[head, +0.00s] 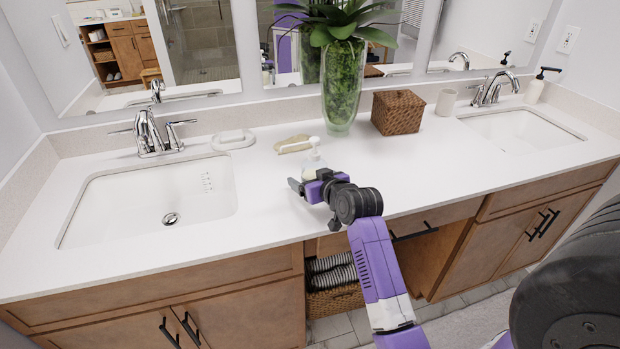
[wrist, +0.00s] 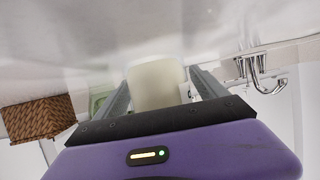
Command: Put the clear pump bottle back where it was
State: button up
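The clear pump bottle (head: 313,161) with a white pump top is on or just above the white counter, between the left sink and the plant vase. My gripper (head: 308,186) is at its near side, low over the counter, and partly hides its lower part. In the wrist view, which looks upside down, the bottle's pale body (wrist: 157,84) is between my two spread fingers. The left finger appears close against it. I cannot tell whether both fingers press on it, nor whether its base touches the counter.
A tan soap bar or brush (head: 293,144) lies just behind the bottle, with a white dish (head: 234,140) to the left. A glass plant vase (head: 342,88), wicker box (head: 398,112) and beige cup (head: 446,102) stand right. The left sink (head: 150,205) is nearby. Counter right of my gripper is clear.

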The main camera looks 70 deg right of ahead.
jog(key=shift+r, duration=0.2)
jog(key=shift+s+a, duration=0.2)
jog(key=shift+s, duration=0.05)
jog(key=v, duration=1.1)
jog(key=shift+s+a+r, duration=0.1)
jog(key=shift+s+a, duration=0.05)
jog(key=shift+n+t+y, duration=0.5)
jog(key=shift+n, duration=0.3)
jog(key=a+f, duration=0.1)
jog(key=a, duration=0.1)
jog(key=a+f, duration=0.2)
jog(key=a, duration=0.1)
jog(key=a+f, duration=0.1)
jog(key=a, duration=0.2)
jog(key=shift+a+f, duration=0.15)
jog(key=s+a+f+n+t+y, duration=0.15)
jog(key=s+a, duration=0.25)
jog(key=a, duration=0.6)
jog(key=s+a+f+n+t+y, duration=0.1)
jog(key=s+a+n+y, duration=0.25)
jog(key=a, duration=0.65)
jog(key=s+a+r+n+t+y, duration=0.1)
jog(key=s+a+r+y, duration=0.1)
jog(key=s+a, duration=0.6)
jog(key=shift+r+n+y, duration=0.3)
jog(key=shift+r, duration=0.55)
